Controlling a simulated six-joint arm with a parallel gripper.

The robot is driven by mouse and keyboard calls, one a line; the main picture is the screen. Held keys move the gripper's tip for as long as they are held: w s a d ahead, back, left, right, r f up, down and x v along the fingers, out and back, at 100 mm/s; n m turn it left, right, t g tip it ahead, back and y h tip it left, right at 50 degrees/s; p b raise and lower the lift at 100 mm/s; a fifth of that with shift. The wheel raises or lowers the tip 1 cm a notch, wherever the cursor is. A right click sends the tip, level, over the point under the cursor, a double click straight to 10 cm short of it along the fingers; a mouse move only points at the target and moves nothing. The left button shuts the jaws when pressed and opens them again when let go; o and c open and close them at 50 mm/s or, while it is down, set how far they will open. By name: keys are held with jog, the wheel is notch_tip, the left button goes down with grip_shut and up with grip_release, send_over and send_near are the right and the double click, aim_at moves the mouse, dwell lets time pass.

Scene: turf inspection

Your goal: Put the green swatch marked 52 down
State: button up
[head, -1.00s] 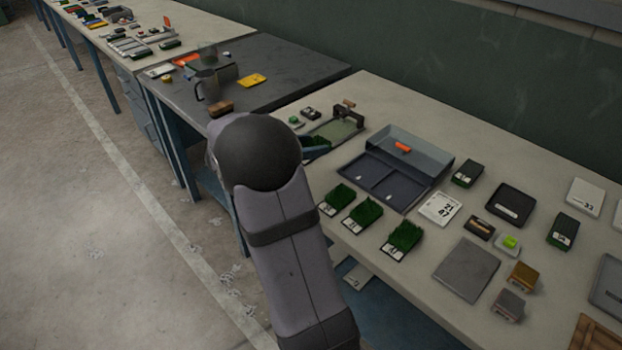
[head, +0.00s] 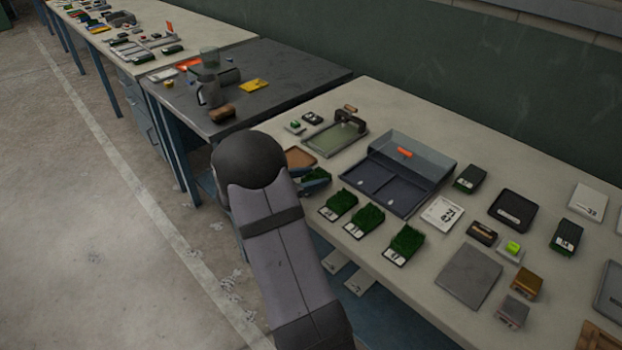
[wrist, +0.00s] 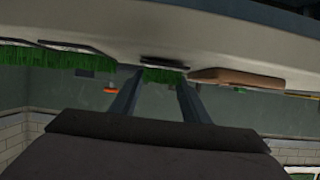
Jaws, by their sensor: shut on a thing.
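My gripper (head: 314,183) is near the table's front edge, partly hidden behind my arm in the head view. It is shut on a green swatch (head: 316,174), a dark slab with grass-like tufts. The wrist view shows the held swatch (wrist: 163,76) between the two fingers (wrist: 160,88), close to the table surface with a dark shadow beside it. I cannot tell whether it touches the table. Its number is not readable. Several similar swatches, one at the front edge (head: 341,203), stand in a row to its right.
A brown block or pad (wrist: 235,77) lies close beside the held swatch; it also shows in the head view (head: 300,157). A grey divided tray (head: 385,189) stands to the right. A shallow tray with a dark clamp (head: 336,139) lies behind. A dark grey table (head: 290,67) adjoins at left.

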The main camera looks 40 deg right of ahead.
jog(key=shift+f, duration=0.3)
jog(key=o, duration=1)
jog(key=shift+r, duration=0.2)
jog(key=shift+a+r, duration=0.1)
jog(key=shift+a, duration=0.2)
jog(key=v, duration=1.1)
jog(key=shift+a+b, duration=0.25)
jog(key=shift+b, duration=0.15)
